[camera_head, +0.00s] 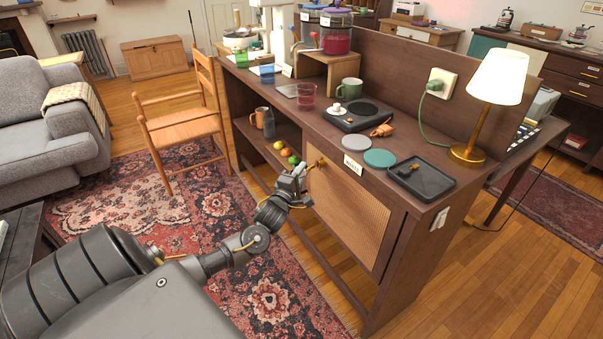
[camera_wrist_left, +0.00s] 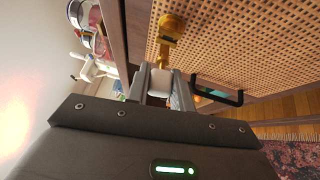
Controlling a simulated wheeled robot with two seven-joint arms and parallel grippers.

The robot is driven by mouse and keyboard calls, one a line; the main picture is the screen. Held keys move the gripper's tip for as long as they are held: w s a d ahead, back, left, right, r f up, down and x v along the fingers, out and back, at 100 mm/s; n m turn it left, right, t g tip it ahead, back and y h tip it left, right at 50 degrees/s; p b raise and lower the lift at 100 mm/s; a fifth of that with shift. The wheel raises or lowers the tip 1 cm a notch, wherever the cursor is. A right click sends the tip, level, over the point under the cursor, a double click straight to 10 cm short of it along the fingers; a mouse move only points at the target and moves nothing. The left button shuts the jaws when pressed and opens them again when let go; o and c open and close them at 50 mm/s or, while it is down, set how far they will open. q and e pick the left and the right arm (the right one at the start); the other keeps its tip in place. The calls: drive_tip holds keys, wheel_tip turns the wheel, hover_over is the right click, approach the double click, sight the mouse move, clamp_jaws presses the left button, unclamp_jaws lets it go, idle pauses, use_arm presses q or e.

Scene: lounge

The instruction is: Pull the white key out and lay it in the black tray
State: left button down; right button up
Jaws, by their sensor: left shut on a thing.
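My left gripper (camera_head: 302,174) is at the woven cabinet door's upper left corner, its fingers shut on the white key (camera_wrist_left: 160,82). In the left wrist view the gripper (camera_wrist_left: 160,88) has the key's pale head between its fingers. A brass lock piece (camera_wrist_left: 170,27) sits on the door just beyond the key; it also shows in the head view (camera_head: 317,162). I cannot tell how far the key sits in the lock. My right gripper is not in view.
A teal disc (camera_head: 380,158) and a grey disc (camera_head: 377,141) lie left of the tray. A brass lamp (camera_head: 467,153) stands behind it. A black hot plate (camera_head: 352,123) is farther back. A black bar (camera_wrist_left: 217,90) shows beside my fingers in the wrist view.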

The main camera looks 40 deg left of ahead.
use_arm(q)
drive_tip(key=shift+s, duration=0.1)
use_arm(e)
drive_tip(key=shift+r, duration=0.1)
use_arm(q)
drive_tip(key=shift+s+a+p, duration=0.3)
drive_tip(key=shift+s+p, duration=0.25)
drive_tip(key=shift+s, duration=0.4)
drive_tip(key=shift+s+a+p, duration=0.3)
drive_tip(key=shift+s+p, duration=0.25)
drive_tip(key=shift+s, duration=0.35)
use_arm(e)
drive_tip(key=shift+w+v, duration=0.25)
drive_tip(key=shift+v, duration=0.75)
